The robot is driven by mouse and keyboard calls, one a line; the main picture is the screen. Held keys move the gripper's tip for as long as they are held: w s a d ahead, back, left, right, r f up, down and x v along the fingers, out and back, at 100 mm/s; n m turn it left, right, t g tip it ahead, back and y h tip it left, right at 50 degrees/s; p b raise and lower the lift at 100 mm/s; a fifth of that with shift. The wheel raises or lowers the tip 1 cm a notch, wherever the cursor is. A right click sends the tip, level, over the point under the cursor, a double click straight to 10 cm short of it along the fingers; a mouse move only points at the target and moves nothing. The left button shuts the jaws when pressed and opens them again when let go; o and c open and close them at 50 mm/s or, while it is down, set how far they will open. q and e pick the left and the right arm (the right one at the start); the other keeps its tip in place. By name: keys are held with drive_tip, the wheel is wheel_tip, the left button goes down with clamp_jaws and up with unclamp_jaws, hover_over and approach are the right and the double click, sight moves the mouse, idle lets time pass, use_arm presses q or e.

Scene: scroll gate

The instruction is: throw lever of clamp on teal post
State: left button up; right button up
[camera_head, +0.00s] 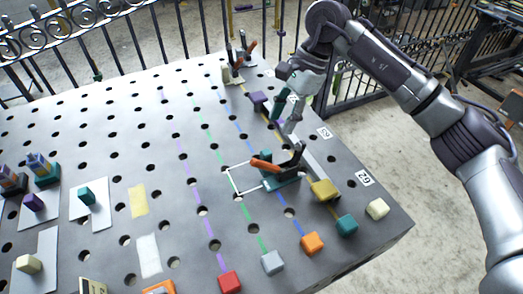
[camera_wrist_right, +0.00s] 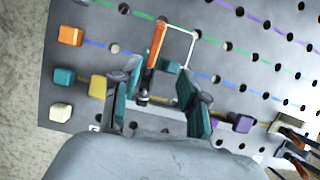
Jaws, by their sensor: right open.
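The clamp has an orange lever (camera_head: 265,165) and a dark body, and sits on a teal post (camera_head: 283,181) right of the table's middle. My right gripper (camera_head: 284,116) is open and empty, pointing down, above and behind the clamp. In the right wrist view its fingers (camera_wrist_right: 160,80) flank the clamp in the picture, seemingly apart from it. My left gripper is not in view.
A second clamp with an orange handle (camera_head: 251,47) stands at the far edge. A purple block (camera_head: 259,100) and a yellow block (camera_head: 325,189) flank the clamp. Several coloured blocks line the front edge, including red (camera_head: 230,281).

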drive_tip(key=p, duration=0.2)
hover_over(263, 162)
drive_tip(key=d, duration=0.2)
drive_tip(key=f, duration=0.5)
drive_tip(key=shift+w+f, duration=0.2)
drive_tip(key=shift+w, duration=0.05)
drive_tip(key=p+x, duration=0.1)
drive_tip(key=x, duration=0.5)
drive_tip(key=shift+w+f, duration=0.15)
drive_tip(key=shift+f, duration=0.1)
drive_tip(key=shift+f+p, duration=0.2)
drive_tip(key=shift+p, duration=0.1)
drive_tip(key=shift+f, duration=0.1)
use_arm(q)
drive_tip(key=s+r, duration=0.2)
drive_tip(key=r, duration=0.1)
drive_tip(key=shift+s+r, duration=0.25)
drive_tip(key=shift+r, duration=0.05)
use_arm(e)
clamp_jaws()
